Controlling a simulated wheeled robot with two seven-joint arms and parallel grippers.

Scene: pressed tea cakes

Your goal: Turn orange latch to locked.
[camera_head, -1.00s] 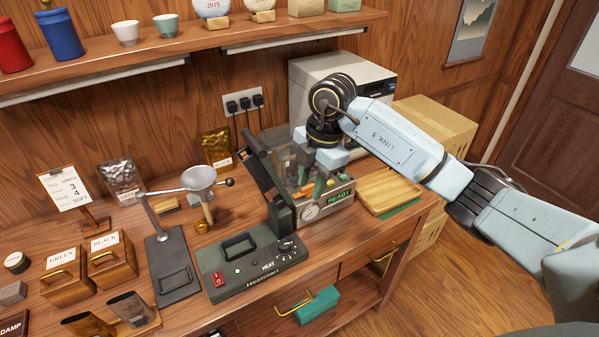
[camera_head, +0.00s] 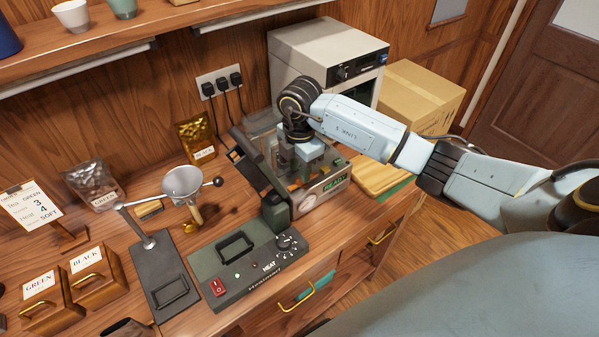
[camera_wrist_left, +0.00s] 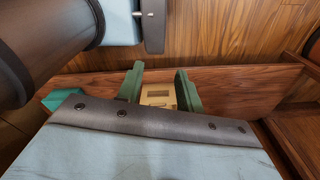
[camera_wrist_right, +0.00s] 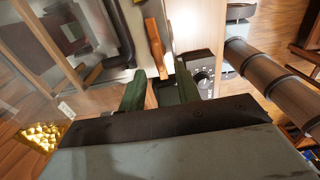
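The orange latch (camera_wrist_right: 155,47) shows in the right wrist view as a narrow orange-brown bar just beyond my fingertips. In the head view a small orange part (camera_head: 294,187) shows low beside the machine with the green READY display (camera_head: 335,183), mostly hidden by my gripper. My right gripper (camera_wrist_right: 160,76) has its two green fingers apart, with the bar ahead of the gap; I cannot tell whether they touch it. It hangs over the machine in the head view (camera_head: 302,168). My left gripper (camera_wrist_left: 158,82) is open and empty, outside the head view.
The green heat unit (camera_head: 250,262) with a red switch and dial stands in front. A raised dark arm (camera_head: 257,165) rises left of my right gripper. A white appliance (camera_head: 325,55) stands behind, and a wooden board (camera_head: 378,178) lies to the right. A funnel stand (camera_head: 160,270) is left.

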